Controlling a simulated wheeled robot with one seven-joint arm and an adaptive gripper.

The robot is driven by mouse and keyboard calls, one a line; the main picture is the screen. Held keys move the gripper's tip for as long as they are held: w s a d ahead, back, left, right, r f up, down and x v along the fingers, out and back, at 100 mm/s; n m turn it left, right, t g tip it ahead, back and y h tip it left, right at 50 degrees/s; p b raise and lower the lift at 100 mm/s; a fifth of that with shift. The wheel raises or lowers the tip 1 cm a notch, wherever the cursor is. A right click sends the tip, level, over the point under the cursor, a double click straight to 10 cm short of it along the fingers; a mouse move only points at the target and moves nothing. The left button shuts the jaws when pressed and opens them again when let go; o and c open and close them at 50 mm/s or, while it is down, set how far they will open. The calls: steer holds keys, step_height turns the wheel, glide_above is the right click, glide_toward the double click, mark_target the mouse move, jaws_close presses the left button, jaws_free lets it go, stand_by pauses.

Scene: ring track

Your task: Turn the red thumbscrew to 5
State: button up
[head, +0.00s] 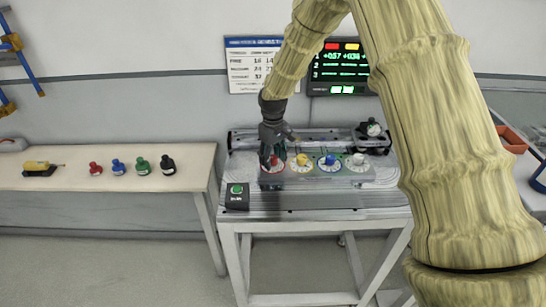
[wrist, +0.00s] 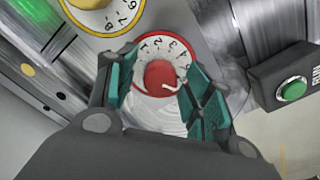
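The red thumbscrew (wrist: 160,78) sits in the middle of a white dial (wrist: 150,50) with a red rim and black numbers. In the wrist view it lies between the teal pads of my gripper (wrist: 160,88), with a gap on each side. A small white pointer mark shows on its lower right edge. Digits such as 7, 2 and 3 show on the dial; the rest is partly hidden or hard to read. In the head view my gripper (head: 272,158) is over the red thumbscrew (head: 274,160) at the left end of the row of dials.
Yellow (head: 302,159), blue (head: 330,160) and white (head: 358,159) knobs stand to the right on the same metal table. A box with a green button (head: 237,189) is at the front left. A side table (head: 60,187) holds several coloured knobs and a yellow tool. A screen (head: 340,66) hangs behind.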

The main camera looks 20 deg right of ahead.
mark_target(274, 157)
steer(key=c, duration=0.8)
steer(key=shift+n, duration=0.4)
steer(key=shift+n+p, duration=0.6)
steer(key=shift+n, duration=1.9)
steer(key=shift+w, duration=0.1)
steer(key=o, duration=1)
steer(key=shift+d, duration=0.15)
step_height(274, 157, up, 12)
